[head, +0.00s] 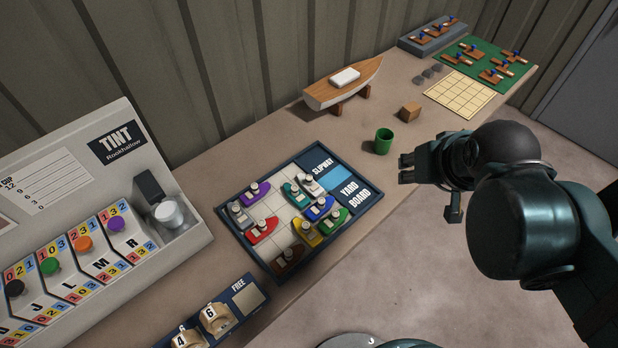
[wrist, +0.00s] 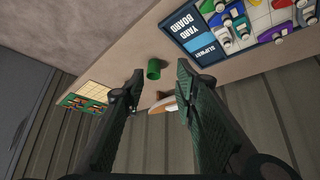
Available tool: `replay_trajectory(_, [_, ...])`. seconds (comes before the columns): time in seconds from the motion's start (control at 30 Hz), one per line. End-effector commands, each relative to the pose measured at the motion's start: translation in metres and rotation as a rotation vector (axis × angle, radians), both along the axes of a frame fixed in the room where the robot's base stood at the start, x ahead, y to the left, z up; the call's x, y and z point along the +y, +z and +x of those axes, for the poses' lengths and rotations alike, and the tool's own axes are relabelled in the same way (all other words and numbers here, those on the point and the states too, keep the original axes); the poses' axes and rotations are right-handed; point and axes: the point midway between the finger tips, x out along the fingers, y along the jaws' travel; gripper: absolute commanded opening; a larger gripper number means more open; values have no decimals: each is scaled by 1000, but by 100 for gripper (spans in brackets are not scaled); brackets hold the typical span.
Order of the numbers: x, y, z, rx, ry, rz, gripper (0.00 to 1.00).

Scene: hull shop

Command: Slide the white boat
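The white boat (head: 312,186) sits on the yard board (head: 361,213), near the SLIPWAY label, at the far right end of the group of boats. A teal boat (head: 296,196) lies just left of it and a blue boat (head: 320,209) just in front. My gripper (head: 404,168) is to the right of the board, apart from every boat. In the wrist view my gripper (wrist: 160,72) has its two fingers spread with nothing held. The board (wrist: 205,62) shows there at the upper right, with several boats partly cut off.
A wooden block (head: 410,112), a model boat (head: 352,84) on a stand and a yellow grid (head: 460,95) lie farther back. A FREE dial box (head: 245,301) and the TINT panel (head: 110,235) are left.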

Motion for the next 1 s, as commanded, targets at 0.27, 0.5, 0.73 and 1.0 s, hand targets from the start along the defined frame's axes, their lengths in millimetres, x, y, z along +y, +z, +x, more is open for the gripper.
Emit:
replay_trajectory(0.27, [18,0,24,56,79,-28,29])
replay_trajectory(0.5, [35,-5,46,110,156,-55,29])
replay_trajectory(0.73, [54,-13,67,159,232,-81,29])
replay_trajectory(1.0, [78,-27,91,217,320,-111,29])
